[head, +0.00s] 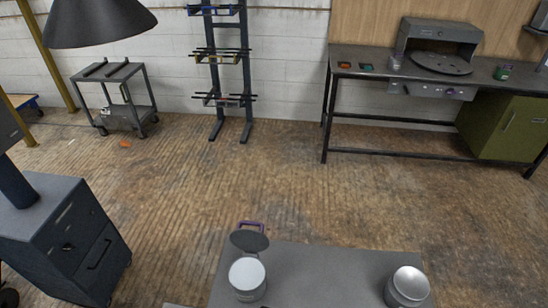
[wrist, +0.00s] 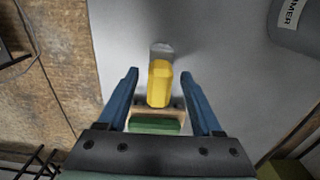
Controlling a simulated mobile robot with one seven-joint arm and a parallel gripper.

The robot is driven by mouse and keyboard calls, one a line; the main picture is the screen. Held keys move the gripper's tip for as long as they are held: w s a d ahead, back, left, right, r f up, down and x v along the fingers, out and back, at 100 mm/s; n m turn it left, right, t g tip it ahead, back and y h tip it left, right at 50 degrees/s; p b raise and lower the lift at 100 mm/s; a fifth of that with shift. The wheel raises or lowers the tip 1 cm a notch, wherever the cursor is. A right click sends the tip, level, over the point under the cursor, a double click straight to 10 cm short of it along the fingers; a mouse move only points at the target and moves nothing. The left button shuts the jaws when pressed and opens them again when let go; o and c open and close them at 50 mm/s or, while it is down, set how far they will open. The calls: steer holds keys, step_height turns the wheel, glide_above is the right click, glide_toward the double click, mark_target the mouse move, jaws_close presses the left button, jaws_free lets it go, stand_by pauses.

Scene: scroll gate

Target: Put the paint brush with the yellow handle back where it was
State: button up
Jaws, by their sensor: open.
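The yellow handle (wrist: 160,84) shows in the wrist view, over a grey surface. A pale end (wrist: 162,48) shows just beyond it; I cannot tell whether that is part of the brush. My gripper (wrist: 160,74) has its two blue fingers apart, with the yellow handle between them in the picture. Gaps show on both sides of the handle, so the fingers are not closed on it. A green piece with a tan edge (wrist: 155,124) lies nearer the palm; whether it belongs to the brush is unclear. I cannot make out the brush or my gripper in the head view.
A grey container with dark lettering (wrist: 297,22) is at the wrist view's upper right. In the head view, a white-topped can (head: 247,276) and a silver can (head: 408,287) stand on a grey tabletop (head: 325,270). A workbench (head: 400,88) stands at the back right. The middle floor is clear.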

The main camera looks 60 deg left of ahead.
step_height(320, 180, up, 10)
steer(key=shift+f, duration=0.25)
steer(key=w+a+r+n+t+y, duration=0.1)
steer(key=w+a+r+t+y, duration=0.15)
steer(key=w+r, duration=0.5)
steer(key=w+a+r+n+t+y, duration=0.1)
steer(key=w+r+t, duration=0.3)
steer(key=w+r, duration=0.35)
steer(key=w+d+r+n+t+y, duration=0.1)
steer(key=w+d+r+t, duration=0.15)
steer(key=w+r, duration=0.35)
steer(key=w+d+r+n+t+y, duration=0.1)
steer(key=w+d+r+t, duration=0.15)
steer(key=r, duration=0.55)
steer(key=d+r+n+t+h, duration=0.1)
steer(key=d+r+t, duration=0.4)
steer(key=r, duration=0.6)
steer(key=d+r+n+t+h, duration=0.1)
steer(key=d+r+t, duration=0.35)
steer(key=r, duration=0.75)
steer(key=s+d+r+n+t+h, duration=0.1)
steer(key=s+d+r+t+h, duration=0.1)
steer(key=r, duration=0.5)
steer(key=s+d+r+n+t+h, duration=0.1)
steer(key=s+d+r+t, duration=0.3)
steer(key=s+d+r, duration=0.1)
step_height(320, 180, up, 2)
steer(key=shift+s+d+r+h, duration=0.1)
steer(key=shift+s+d+h, duration=0.2)
steer(key=shift+s, duration=0.55)
